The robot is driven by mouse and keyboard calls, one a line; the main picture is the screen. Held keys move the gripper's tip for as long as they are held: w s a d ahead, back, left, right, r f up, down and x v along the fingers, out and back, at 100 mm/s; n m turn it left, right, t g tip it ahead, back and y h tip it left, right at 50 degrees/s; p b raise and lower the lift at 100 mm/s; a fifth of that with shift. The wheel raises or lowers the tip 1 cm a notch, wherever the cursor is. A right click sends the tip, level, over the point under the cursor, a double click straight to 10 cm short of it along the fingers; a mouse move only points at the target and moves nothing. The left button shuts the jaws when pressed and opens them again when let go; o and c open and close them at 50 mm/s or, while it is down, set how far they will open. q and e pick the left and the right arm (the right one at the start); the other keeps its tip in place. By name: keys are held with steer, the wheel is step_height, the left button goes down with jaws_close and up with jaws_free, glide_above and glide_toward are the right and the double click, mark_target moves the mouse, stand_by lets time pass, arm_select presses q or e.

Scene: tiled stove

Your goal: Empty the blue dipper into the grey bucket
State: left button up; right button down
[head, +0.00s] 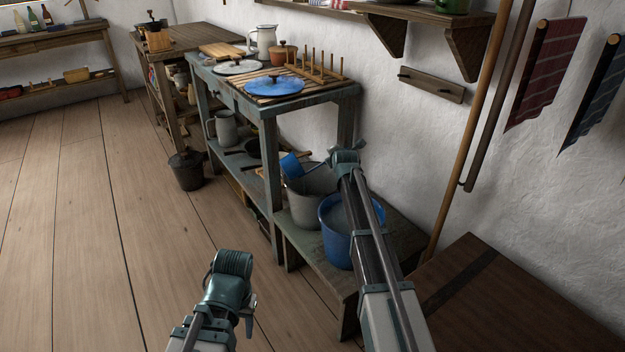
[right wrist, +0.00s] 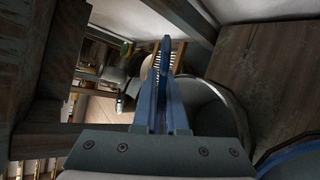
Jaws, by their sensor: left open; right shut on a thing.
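The blue dipper (head: 291,166) is in the head view, its cup tilted above the far left part of the grey bucket's rim. The grey bucket (head: 303,211) stands on a low wooden bench. My right gripper (head: 329,158) is above the bucket and shut on the dipper's handle. In the right wrist view the dipper (right wrist: 165,55) shows edge-on between the fingers (right wrist: 166,100), with the grey bucket (right wrist: 212,108) to the right. The inside of the dipper's cup is hidden. My left gripper (head: 248,314) is open and empty, low over the floor.
A blue bucket (head: 342,250) with pale contents stands on the bench (head: 300,252), nearer than the grey one. A shelf table (head: 268,150) with a blue lid (head: 273,86) and a rack stands close behind the dipper. A dark wooden surface (head: 500,305) is at right. The floor at left is clear.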

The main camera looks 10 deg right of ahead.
steer(key=shift+d+f+m+y+b, duration=0.15)
steer(key=shift+f+m+y+b, duration=0.1)
steer(key=shift+f+b, duration=0.35)
steer(key=shift+d+f+m+y+b, duration=0.1)
steer(key=shift+f+m+y+b, duration=0.15)
steer(key=shift+f+b, duration=0.35)
steer(key=shift+w+d+f+m+y+p, duration=0.15)
steer(key=shift+d+m+y, duration=0.1)
steer(key=shift+d, duration=0.2)
steer(key=shift+s+d+f+m+y+p, duration=0.15)
steer(key=shift+d+m+y, duration=0.1)
steer(key=shift+d, duration=0.2)
stand_by(0.4)
steer(key=shift+w+m, duration=0.1)
steer(key=shift+m, duration=0.2)
stand_by(0.5)
steer(key=shift+a+r+n+t+h+p, duration=0.8)
steer(key=shift+a+r+n+h+p, duration=2.8)
steer(key=shift+r, duration=2.3)
steer(key=shift+s+a+r+n+t+b, duration=0.35)
steer(key=shift+a+n+b, duration=0.4)
steer(key=shift+a, duration=1.2)
steer(key=shift+s+a+r+n+t+b, duration=0.15)
steer(key=shift+a+r+n+t+b, duration=0.45)
steer(key=shift+a, duration=1.4)
steer(key=shift+s+a+r+n+t+b, duration=0.2)
steer(key=shift+a+n+b, duration=0.65)
steer(key=shift+a, duration=1.1)
